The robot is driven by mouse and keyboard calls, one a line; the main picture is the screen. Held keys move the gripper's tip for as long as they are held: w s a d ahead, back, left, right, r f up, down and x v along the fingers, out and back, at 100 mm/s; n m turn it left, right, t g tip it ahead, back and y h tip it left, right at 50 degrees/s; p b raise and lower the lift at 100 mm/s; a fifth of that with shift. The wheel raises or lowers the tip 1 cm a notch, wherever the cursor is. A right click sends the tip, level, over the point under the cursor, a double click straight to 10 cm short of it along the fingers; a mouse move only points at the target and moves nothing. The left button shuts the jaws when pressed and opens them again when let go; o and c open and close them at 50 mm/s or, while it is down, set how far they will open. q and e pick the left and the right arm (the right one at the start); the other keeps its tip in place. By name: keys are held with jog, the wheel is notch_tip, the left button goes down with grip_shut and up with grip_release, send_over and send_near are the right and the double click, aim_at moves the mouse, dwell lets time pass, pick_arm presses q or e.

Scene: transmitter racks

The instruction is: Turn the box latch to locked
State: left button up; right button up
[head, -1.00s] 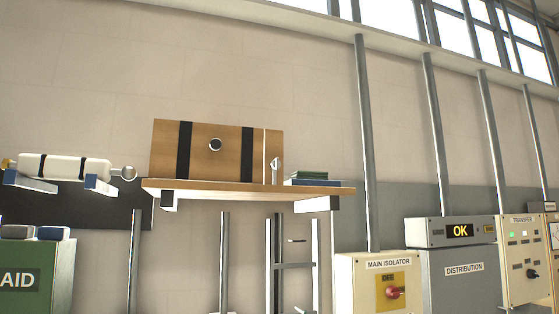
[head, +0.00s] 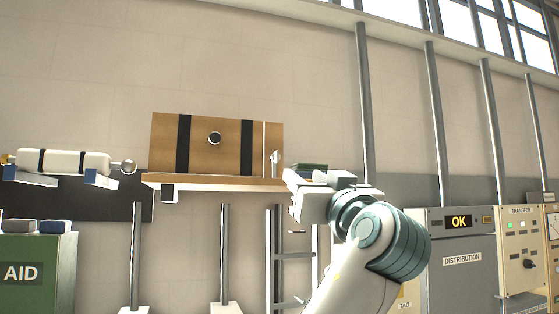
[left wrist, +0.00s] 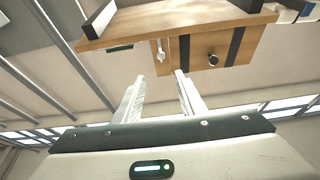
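The wooden box (head: 228,145) with black straps stands on a wall shelf (head: 215,183). Its latch (head: 276,163) is a small silver lever at the box's right end, upright in the head view. The latch also shows in the left wrist view (left wrist: 160,52). My left gripper (head: 292,190) is just right of and below the latch, apart from it. In the left wrist view its two fingers (left wrist: 160,76) are spread and empty, with the latch beyond the gap. My right gripper is not in view.
A book stack (head: 312,167) lies on the shelf's right part, partly behind my left gripper. A white cylinder (head: 65,162) rests on brackets at the left. Grey pipes (head: 440,130) and the distribution cabinet (head: 462,260) stand at the right.

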pick_arm(q)
jog(key=shift+s+r, duration=0.2)
jog(key=shift+r, duration=0.05)
jog(key=shift+w+r, duration=0.1)
jog(key=p, duration=1)
send_near(277, 154)
jog(key=x, duration=0.6)
jog(key=shift+w+r, duration=0.2)
jog(key=shift+r, duration=0.1)
jog(key=shift+p+x, duration=0.45)
jog(key=shift+x, duration=0.5)
jog(key=shift+f, duration=0.15)
